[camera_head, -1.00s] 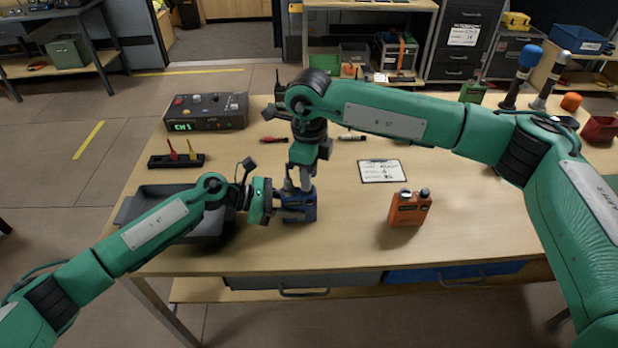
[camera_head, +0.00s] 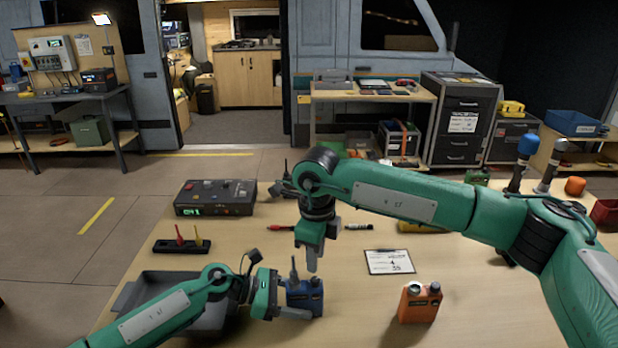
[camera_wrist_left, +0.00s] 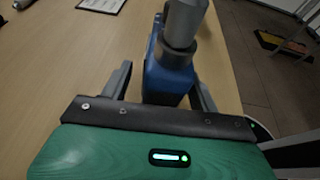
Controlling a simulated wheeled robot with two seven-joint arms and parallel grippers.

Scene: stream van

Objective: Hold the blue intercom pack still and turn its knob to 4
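The blue intercom pack (camera_head: 304,299) stands upright near the table's front, with a grey post and a smaller grey knob (camera_head: 315,282) on top. The knob's setting is too small to read. My left gripper (camera_head: 287,300) reaches in from the left, its fingers on either side of the pack. In the left wrist view the blue pack (camera_wrist_left: 168,82) sits between the fingers, with a gap at the left finger; my left gripper (camera_wrist_left: 163,80) looks open. My right gripper (camera_head: 312,265) points down above and behind the pack, apart from it; its finger opening cannot be made out.
An orange pack (camera_head: 418,304) stands to the right, and a clipboard (camera_head: 389,262) lies behind it. A grey tray (camera_head: 150,287) is at the left under my left arm. A control box (camera_head: 215,198) and a black rack (camera_head: 181,247) stand farther back.

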